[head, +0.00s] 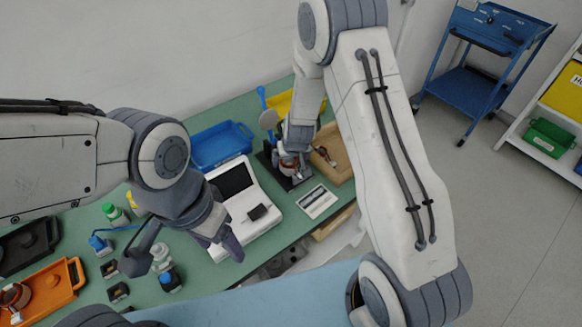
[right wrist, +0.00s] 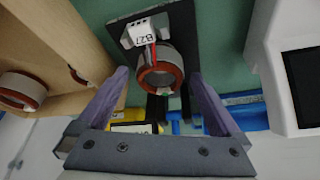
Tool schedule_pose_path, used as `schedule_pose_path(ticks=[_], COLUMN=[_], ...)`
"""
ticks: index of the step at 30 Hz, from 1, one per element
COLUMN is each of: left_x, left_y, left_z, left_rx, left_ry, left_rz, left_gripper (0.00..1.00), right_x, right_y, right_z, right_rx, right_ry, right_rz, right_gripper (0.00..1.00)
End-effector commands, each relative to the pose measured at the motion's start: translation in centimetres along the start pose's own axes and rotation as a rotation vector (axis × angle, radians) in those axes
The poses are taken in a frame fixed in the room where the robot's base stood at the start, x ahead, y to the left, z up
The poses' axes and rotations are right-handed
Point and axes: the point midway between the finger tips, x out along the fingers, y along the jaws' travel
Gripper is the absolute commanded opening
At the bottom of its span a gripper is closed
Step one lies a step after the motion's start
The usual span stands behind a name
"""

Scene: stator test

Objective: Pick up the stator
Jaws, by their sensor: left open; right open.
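A stator (right wrist: 176,62), a grey ring with copper-coloured windings, sits on a black plate (right wrist: 120,30) in the right wrist view. A white block (right wrist: 145,31) with red and black leads is beside it. My right gripper (right wrist: 158,76) is open, its purple fingers on either side of the stator in that view; I see no contact. In the head view the right gripper (head: 290,150) is over this stator (head: 287,162) and partly hides it. My left gripper (head: 188,252) is open and empty above the near left of the table.
Another stator (right wrist: 22,88) lies in a wooden box (right wrist: 85,50); one more (head: 16,296) is in an orange tray (head: 68,270). A white device (head: 247,225), a blue tray (head: 222,146) and small bottles share the green table (head: 190,291).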

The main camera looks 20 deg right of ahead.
Motion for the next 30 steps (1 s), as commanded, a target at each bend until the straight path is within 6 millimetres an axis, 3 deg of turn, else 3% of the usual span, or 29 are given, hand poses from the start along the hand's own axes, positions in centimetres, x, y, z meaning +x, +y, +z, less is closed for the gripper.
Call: schedule_pose_path(ticks=[3, 10, 18, 26, 30], left_x=[0.1, 0.1, 0.1, -0.1, -1.1], left_y=[0.0, 0.0, 0.0, 0.0, 0.1], left_z=[0.0, 0.0, 0.0, 0.0, -0.1], left_rx=[0.000, 0.000, 0.000, 0.000, 0.000], left_ry=[0.000, 0.000, 0.000, 0.000, 0.000], left_rz=[0.000, 0.000, 0.000, 0.000, 0.000], left_gripper=[0.66, 0.66, 0.66, 0.66, 0.66], right_x=[0.9, 1.0, 1.0, 0.7, -1.1], right_y=[0.0, 0.0, 0.0, 0.0, 0.0], right_z=[0.0, -0.1, 0.0, -0.2, -1.0], right_rx=[0.001, 0.000, 0.000, 0.001, 0.002], right_ry=[0.000, 0.001, 0.001, 0.003, 0.005], right_rz=[0.000, 0.000, 0.000, 0.000, 0.000], right_gripper=[1.00, 1.00, 0.00, 0.00, 0.00])
